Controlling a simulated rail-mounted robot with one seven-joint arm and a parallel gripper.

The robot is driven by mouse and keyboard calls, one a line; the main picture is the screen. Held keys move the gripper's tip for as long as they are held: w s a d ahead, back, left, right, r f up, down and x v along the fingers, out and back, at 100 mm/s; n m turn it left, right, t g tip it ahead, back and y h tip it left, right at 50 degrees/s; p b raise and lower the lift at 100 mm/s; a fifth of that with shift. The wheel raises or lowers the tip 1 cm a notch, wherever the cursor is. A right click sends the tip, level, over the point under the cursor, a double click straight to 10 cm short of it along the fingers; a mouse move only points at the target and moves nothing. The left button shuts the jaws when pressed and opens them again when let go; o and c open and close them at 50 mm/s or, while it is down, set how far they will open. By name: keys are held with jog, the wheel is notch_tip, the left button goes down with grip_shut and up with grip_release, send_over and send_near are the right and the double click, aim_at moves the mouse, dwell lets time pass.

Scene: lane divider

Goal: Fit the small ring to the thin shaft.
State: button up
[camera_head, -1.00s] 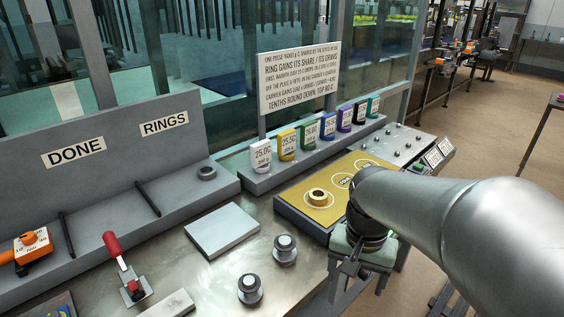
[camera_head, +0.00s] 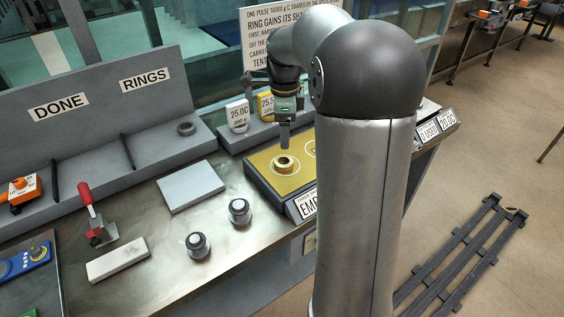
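A small dark ring (camera_head: 187,128) lies on the grey shelf by the RINGS sign. A brass ring-shaped piece (camera_head: 284,164) sits in a white circle on the yellow plate. Two short metal posts on round bases stand on the bench, one farther back (camera_head: 239,211) and one nearer (camera_head: 198,246); I cannot tell which is the thin shaft. My gripper (camera_head: 285,146) points down just above the brass piece. Its fingers overlap in this view, so their opening is hidden, and nothing is clearly seen in them.
My arm hides the plate's right part.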

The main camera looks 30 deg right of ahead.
aim_at(284, 156)
notch_tip(284, 156, down, 10)
jog(key=shift+f+p, duration=0.1)
jog(key=shift+p, duration=0.4)
jog(key=c, duration=1.1)
jog(key=shift+c, duration=0.6)
jog(key=shift+r, duration=0.25)
